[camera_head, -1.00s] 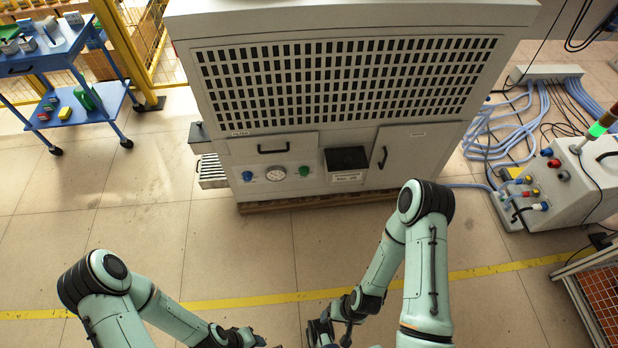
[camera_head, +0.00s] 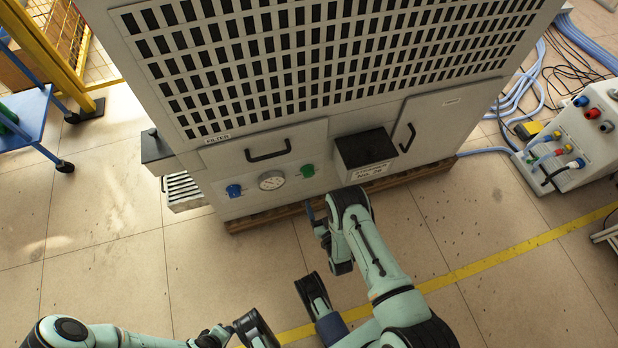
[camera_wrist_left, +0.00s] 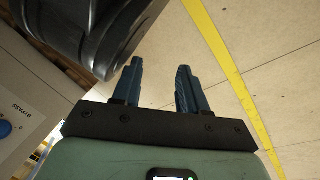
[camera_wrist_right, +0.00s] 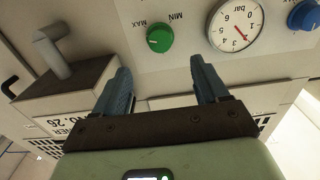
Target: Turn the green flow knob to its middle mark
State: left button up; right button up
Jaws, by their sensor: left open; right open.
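The green knob (camera_head: 307,170) is on the low front panel of the big white cabinet, right of the round gauge (camera_head: 271,180). In the right wrist view the green knob (camera_wrist_right: 159,38) shows close up, between the MAX and MIN labels; its exact setting is hard to read. My right gripper (camera_wrist_right: 160,72) is open and empty, its fingers pointing at the panel with the knob ahead of the gap and apart from them. In the head view the right gripper (camera_head: 309,212) is partly hidden by its arm. My left gripper (camera_wrist_left: 160,68) is open and empty above the floor.
A blue knob (camera_head: 233,190) sits left of the gauge. A dark-topped box (camera_head: 365,150) juts out right of the green knob, close to the right gripper. A drawer handle (camera_head: 268,152) is above. A white unit with cables (camera_head: 575,140) stands right. The floor in front is clear.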

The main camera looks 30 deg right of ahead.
aim_at(309, 175)
jog(key=b+x, duration=0.3)
jog(key=x, duration=0.8)
jog(key=shift+w+d+b, duration=0.2)
jog(key=shift+w+b, duration=0.1)
jog(key=shift+b, duration=0.05)
pick_arm(q)
jog(key=s+f+g, duration=0.2)
jog(key=s+f, duration=0.2)
jog(key=s, duration=0.3)
jog(key=shift+s+a+f+n+g, duration=0.3)
jog(key=shift+s+a+g, duration=0.05)
jog(key=shift+a+g, duration=0.1)
pick_arm(e)
jog(key=c, duration=0.9)
